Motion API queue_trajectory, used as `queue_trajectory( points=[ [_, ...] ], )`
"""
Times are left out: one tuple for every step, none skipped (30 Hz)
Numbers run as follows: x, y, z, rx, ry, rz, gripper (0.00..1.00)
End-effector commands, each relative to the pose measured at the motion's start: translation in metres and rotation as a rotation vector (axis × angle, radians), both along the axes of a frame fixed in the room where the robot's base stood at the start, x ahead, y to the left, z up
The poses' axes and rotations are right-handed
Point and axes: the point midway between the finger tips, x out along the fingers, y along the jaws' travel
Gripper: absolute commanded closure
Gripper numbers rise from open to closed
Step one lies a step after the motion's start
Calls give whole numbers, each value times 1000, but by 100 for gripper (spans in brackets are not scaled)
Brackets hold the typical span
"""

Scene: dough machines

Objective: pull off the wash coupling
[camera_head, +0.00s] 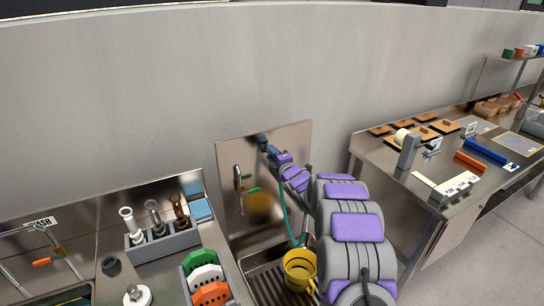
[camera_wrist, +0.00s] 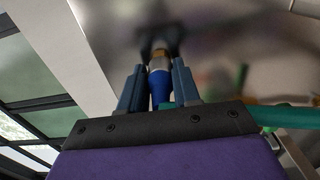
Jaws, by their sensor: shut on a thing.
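The wash coupling (camera_wrist: 159,88), a blue sleeve with a brass and silver collar, sits between the two fingers of my gripper (camera_wrist: 158,76) in the wrist view. My gripper is shut on it. The collar's far end meets a dark fitting (camera_wrist: 160,40) on the wall, and I see no gap between them. In the head view my gripper (camera_head: 266,146) is at the upper part of the steel wall panel (camera_head: 292,137), and the coupling is too small to make out there. A green hose (camera_wrist: 285,117) runs off to the right in the wrist view.
A yellow bucket (camera_head: 299,270) stands on a floor grate (camera_head: 262,285) below the panel. A tap with a lever (camera_head: 238,180) is left of my gripper. A steel worktable (camera_head: 388,160) stands to the right.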

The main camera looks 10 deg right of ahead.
Motion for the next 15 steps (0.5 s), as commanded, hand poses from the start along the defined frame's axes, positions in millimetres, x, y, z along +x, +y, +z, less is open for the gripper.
queue_trajectory(
  points=[
    [0,-1,-2,0,3,-2,77],
    [0,-1,-2,0,4,-2,80],
    [0,-1,-2,0,4,-2,84],
    [0,-1,-2,1,4,-2,87],
    [0,-1,-2,1,4,-2,90],
    [0,-1,-2,1,4,-2,94],
    [0,-1,-2,1,4,-2,97],
    [0,-1,-2,1,4,-2,100],
    [0,-1,-2,1,4,-2,100],
    [0,-1,-2,0,5,-2,100],
    [0,-1,-2,0,5,-2,100],
    [0,-1,-3,0,5,-2,100],
    [0,-1,-3,0,5,-2,100],
    [0,-2,-3,0,5,-2,100],
    [-1,-2,-3,0,5,-2,100]
  ],
)
